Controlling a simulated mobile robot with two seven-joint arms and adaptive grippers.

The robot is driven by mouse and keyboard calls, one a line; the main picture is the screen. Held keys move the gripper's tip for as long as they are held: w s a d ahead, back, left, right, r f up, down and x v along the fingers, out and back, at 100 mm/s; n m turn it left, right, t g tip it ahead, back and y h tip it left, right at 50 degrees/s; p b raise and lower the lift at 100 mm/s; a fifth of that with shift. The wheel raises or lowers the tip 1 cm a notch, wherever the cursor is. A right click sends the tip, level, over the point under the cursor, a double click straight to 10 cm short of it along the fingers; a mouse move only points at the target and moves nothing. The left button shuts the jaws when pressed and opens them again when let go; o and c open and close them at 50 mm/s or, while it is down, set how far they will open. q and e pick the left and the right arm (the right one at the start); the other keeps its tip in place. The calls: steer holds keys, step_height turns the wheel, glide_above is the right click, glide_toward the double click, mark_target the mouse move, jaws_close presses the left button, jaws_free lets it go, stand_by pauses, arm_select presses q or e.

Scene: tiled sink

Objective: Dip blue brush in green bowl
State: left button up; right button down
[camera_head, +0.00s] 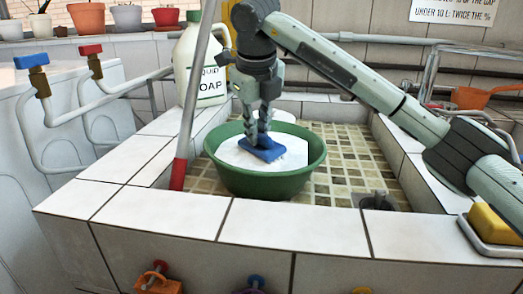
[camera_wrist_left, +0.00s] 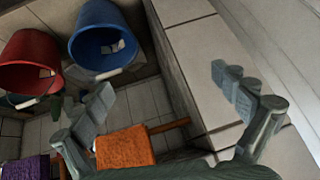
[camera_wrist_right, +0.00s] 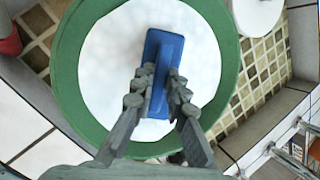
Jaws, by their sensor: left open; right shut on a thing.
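The green bowl (camera_head: 230,177) stands in the tiled sink and holds white, foamy-looking contents. The blue brush (camera_head: 262,150) is in the bowl, at the surface of the white contents. My right gripper (camera_head: 263,125) is above the bowl, shut on the brush. In the right wrist view the blue brush (camera_wrist_right: 166,55) lies between the fingers of my right gripper (camera_wrist_right: 160,85), inside the rim of the green bowl (camera_wrist_right: 70,75). My left gripper (camera_wrist_left: 175,95) is open and empty in the left wrist view, beside a tiled wall.
A soap jug (camera_head: 205,75) stands on the ledge behind the bowl, and a red-ended pole (camera_head: 180,172) leans left of it. A yellow sponge (camera_head: 497,222) lies at the right. Red (camera_wrist_left: 28,62) and blue (camera_wrist_left: 103,35) buckets are below, near an orange brush (camera_wrist_left: 125,147).

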steer(key=shift+r+p, duration=0.35)
steer(key=shift+r, duration=0.65)
arm_select(q)
steer(key=s+a+f+g+y, duration=0.1)
steer(key=s+a+f+g, duration=0.1)
steer(key=s+a+g, duration=0.3)
arm_select(e)
steer(key=shift+r+p, duration=0.35)
steer(key=shift+p, duration=0.1)
steer(key=shift+r+p, duration=0.7)
steer(key=shift+r, duration=0.35)
steer(key=shift+r+p, duration=0.95)
steer(key=shift+r, duration=0.5)
arm_select(q)
step_height(320, 180, down, 12)
steer(key=p, duration=0.1)
steer(key=shift+w+d+n+t+p, duration=0.3)
steer(key=shift+w+d+t+p, duration=0.05)
steer(key=shift+w+t, duration=0.05)
arm_select(e)
steer(key=shift+r, duration=1.35)
